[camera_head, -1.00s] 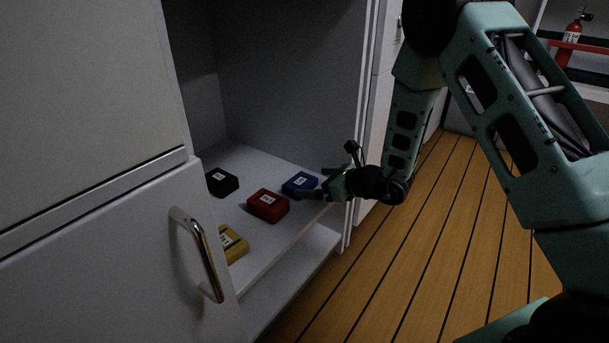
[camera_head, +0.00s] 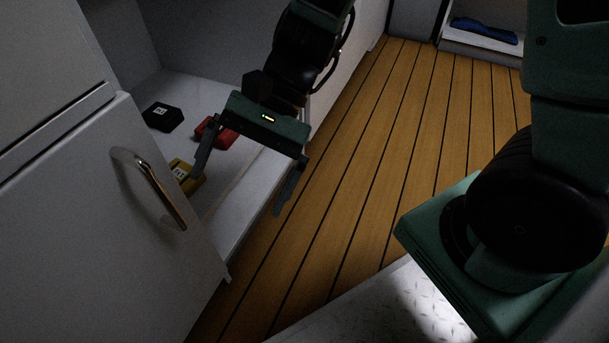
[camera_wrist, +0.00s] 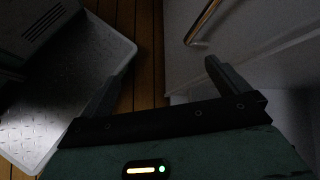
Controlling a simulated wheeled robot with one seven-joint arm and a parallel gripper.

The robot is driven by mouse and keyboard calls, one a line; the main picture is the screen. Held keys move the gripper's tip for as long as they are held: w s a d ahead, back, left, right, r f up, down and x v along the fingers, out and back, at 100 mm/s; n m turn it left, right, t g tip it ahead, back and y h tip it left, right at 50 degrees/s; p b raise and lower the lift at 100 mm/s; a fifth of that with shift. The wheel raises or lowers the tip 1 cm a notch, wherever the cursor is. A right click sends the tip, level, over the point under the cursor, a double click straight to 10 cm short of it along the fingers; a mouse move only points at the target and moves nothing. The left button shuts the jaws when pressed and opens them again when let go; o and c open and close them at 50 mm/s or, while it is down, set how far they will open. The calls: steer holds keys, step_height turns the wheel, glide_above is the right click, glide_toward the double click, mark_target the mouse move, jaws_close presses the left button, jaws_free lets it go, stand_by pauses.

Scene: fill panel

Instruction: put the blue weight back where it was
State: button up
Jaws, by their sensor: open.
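The blue weight is not visible now; my arm covers the part of the cabinet shelf (camera_head: 185,88) to the right of the red weight, where it showed earlier. The red weight (camera_head: 226,138) is partly covered by my gripper. The black weight (camera_head: 163,116) lies farther left and back on the shelf. The yellow weight (camera_head: 187,177) lies near the front, partly behind a finger. My gripper (camera_head: 241,186) is open, fingers pointing down, over the shelf's front edge. In the wrist view my gripper (camera_wrist: 171,60) has nothing between its fingers.
The open cabinet door (camera_head: 90,220) with its metal handle (camera_head: 160,187) stands left of my gripper. The handle also shows in the wrist view (camera_wrist: 203,22). Bare wooden floor (camera_head: 350,190) lies to the right. A dark blue item (camera_head: 484,31) lies on a far ledge.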

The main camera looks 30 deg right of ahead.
steer(key=s+d+r+n+t+h, duration=0.2)
steer(key=s+d+n+t+h, duration=0.2)
steer(key=n, duration=1.1)
steer(key=s+d+h, duration=0.2)
steer(key=h, duration=0.2)
steer(key=shift+s, duration=0.3)
steer(key=shift+r, duration=0.1)
step_height(320, 180, up, 52)
steer(key=p, duration=5.2)
steer(key=shift+r, duration=0.1)
